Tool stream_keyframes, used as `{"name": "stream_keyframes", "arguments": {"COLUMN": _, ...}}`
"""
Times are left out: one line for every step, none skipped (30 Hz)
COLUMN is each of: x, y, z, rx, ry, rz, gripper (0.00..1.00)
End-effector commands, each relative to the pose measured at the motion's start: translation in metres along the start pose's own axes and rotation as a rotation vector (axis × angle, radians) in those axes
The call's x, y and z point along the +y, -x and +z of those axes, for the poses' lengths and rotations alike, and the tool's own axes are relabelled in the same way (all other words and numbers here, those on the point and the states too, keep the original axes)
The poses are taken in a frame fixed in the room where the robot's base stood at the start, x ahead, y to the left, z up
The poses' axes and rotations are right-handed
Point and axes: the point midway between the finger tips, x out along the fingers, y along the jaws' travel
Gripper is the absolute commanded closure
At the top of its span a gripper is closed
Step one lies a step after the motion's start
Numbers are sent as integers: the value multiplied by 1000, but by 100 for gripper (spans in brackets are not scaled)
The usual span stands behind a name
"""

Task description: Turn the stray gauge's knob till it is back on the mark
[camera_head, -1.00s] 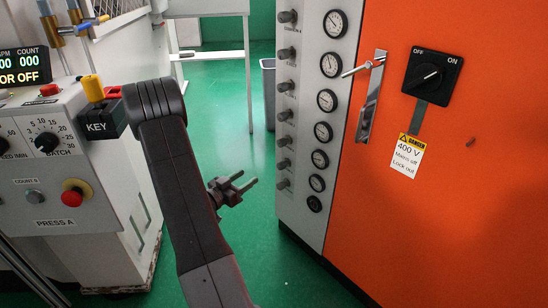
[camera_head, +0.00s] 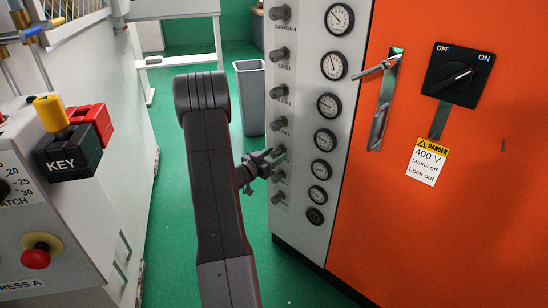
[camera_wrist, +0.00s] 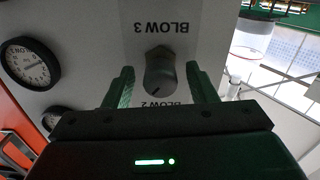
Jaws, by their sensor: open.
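A column of knobs (camera_head: 279,92) runs down the grey panel (camera_head: 301,75), beside a column of round gauges (camera_head: 329,105). My gripper (camera_head: 275,160) is at the lower knobs. In the wrist view my open gripper (camera_wrist: 162,88) has one finger on each side of a dark knob (camera_wrist: 159,72), with gaps showing; I see no grip on it. Upside-down labels read "BLOW 3" above this knob and "BLOW 2" below it. A white-faced gauge (camera_wrist: 31,64) shows to its left, and another is partly hidden by my gripper. Which gauge is off its mark is too small to tell.
The orange cabinet (camera_head: 450,235) with a handle (camera_head: 384,100) and an OFF/ON switch (camera_head: 458,76) stands right of the panel. A press console (camera_head: 30,190) with a KEY block (camera_head: 68,152) is at left. A grey bin (camera_head: 250,95) stands behind on green floor.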

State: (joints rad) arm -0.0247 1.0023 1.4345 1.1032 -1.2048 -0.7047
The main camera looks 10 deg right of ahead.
Motion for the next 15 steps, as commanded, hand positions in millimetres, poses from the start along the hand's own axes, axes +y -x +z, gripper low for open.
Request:
{"name": "stream_keyframes", "arguments": {"x": 0, "y": -2, "z": 0, "rx": 0, "ry": 0, "rz": 0, "gripper": 48}}
{"name": "stream_keyframes", "arguments": {"x": 0, "y": -2, "z": 0, "rx": 0, "ry": 0, "rz": 0, "gripper": 48}}
{"name": "stream_keyframes", "arguments": {"x": 0, "y": -3, "z": 0, "rx": 0, "ry": 0, "rz": 0, "gripper": 48}}
{"name": "stream_keyframes", "arguments": {"x": 0, "y": -3, "z": 0, "rx": 0, "ry": 0, "rz": 0, "gripper": 48}}
{"name": "stream_keyframes", "arguments": {"x": 0, "y": -3, "z": 0, "rx": 0, "ry": 0, "rz": 0, "gripper": 48}}
{"name": "stream_keyframes", "arguments": {"x": 0, "y": -3, "z": 0, "rx": 0, "ry": 0, "rz": 0, "gripper": 48}}
{"name": "stream_keyframes", "arguments": {"x": 0, "y": -3, "z": 0, "rx": 0, "ry": 0, "rz": 0, "gripper": 48}}
{"name": "stream_keyframes", "arguments": {"x": 0, "y": -3, "z": 0, "rx": 0, "ry": 0, "rz": 0, "gripper": 48}}
{"name": "stream_keyframes", "arguments": {"x": 0, "y": -3, "z": 0, "rx": 0, "ry": 0, "rz": 0, "gripper": 48}}
{"name": "stream_keyframes", "arguments": {"x": 0, "y": -3, "z": 0, "rx": 0, "ry": 0, "rz": 0, "gripper": 54}}
{"name": "stream_keyframes", "arguments": {"x": 0, "y": -3, "z": 0, "rx": 0, "ry": 0, "rz": 0, "gripper": 60}}
{"name": "stream_keyframes", "arguments": {"x": 0, "y": -3, "z": 0, "rx": 0, "ry": 0, "rz": 0, "gripper": 68}}
{"name": "stream_keyframes", "arguments": {"x": 0, "y": -2, "z": 0, "rx": 0, "ry": 0, "rz": 0, "gripper": 74}}
{"name": "stream_keyframes", "arguments": {"x": 0, "y": -2, "z": 0, "rx": 0, "ry": 0, "rz": 0, "gripper": 80}}
{"name": "stream_keyframes", "arguments": {"x": 0, "y": -2, "z": 0, "rx": 0, "ry": 0, "rz": 0, "gripper": 88}}
